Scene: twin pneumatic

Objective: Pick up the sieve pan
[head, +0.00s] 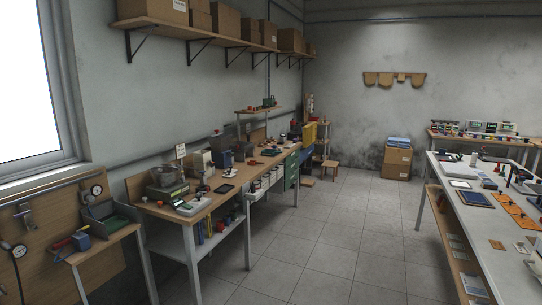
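I cannot clearly pick out the sieve pan in the head view. A dark, bowl-like vessel on a device (167,182) stands at the near end of the wooden workbench along the left wall. It is too small to tell whether it is a sieve pan. Neither of my grippers is in view.
The wooden workbench (215,208) carries several devices and boxes. A smaller bench (108,240) is at the near left. A white table (480,215) stands on the right. Cardboard boxes (397,160) are at the back. The tiled floor (345,230) between the benches is clear.

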